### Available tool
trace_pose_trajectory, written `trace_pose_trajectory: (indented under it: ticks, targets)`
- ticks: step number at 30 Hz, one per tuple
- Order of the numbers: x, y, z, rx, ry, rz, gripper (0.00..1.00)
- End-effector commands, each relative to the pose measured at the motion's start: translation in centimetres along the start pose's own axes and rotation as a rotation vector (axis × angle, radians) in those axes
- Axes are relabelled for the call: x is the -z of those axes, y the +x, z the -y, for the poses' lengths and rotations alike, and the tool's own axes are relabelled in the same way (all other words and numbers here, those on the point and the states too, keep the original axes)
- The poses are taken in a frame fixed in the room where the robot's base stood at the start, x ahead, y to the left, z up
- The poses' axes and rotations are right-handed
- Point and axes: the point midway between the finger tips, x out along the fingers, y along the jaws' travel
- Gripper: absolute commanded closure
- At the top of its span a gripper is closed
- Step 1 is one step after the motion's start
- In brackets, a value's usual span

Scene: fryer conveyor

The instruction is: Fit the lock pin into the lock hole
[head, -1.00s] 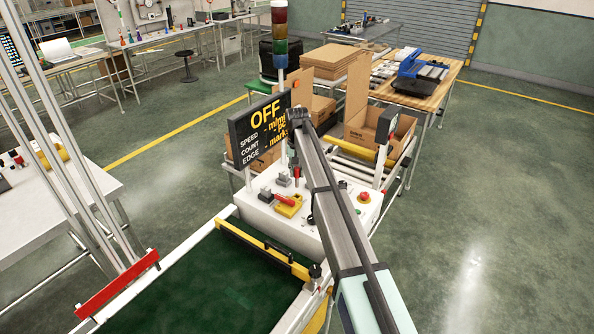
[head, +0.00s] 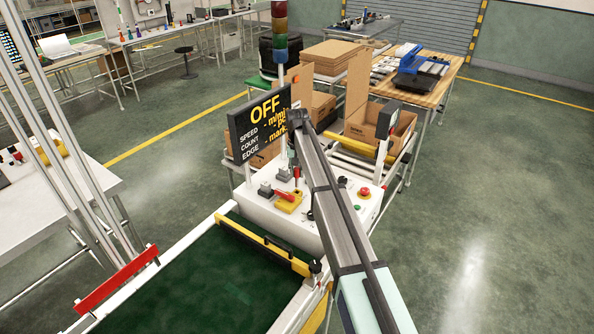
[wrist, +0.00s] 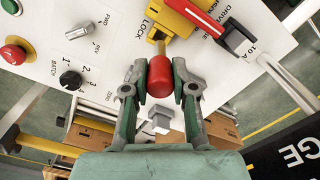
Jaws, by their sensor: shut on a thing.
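My gripper (wrist: 159,72) is shut on the red knob of the lock pin (wrist: 160,78), one finger on each side. The pin's brass-coloured shaft (wrist: 161,48) points away from the gripper, toward the yellow lock block (wrist: 158,20) beside the "LOCK" label. The shaft's far end overlaps the block's edge in the wrist view. The lock hole is not clearly visible, and I cannot tell whether the tip is in it or above it. In the head view, the small red pin (head: 297,171) hangs above the yellow block (head: 289,205), with my arm close on its right.
A black knob (wrist: 70,80), grey selector (wrist: 81,32) and red button (wrist: 15,54) are on the white panel. The "OFF" display (head: 258,125) stands close left of my arm.

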Motion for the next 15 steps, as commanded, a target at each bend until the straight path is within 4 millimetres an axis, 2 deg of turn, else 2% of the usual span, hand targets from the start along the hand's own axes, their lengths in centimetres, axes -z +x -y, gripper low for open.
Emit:
trace_pose_trajectory:
  ticks: [15]
  targets:
    - [0.0,1.2,0.0,0.0,0.0,0.0,1.0]
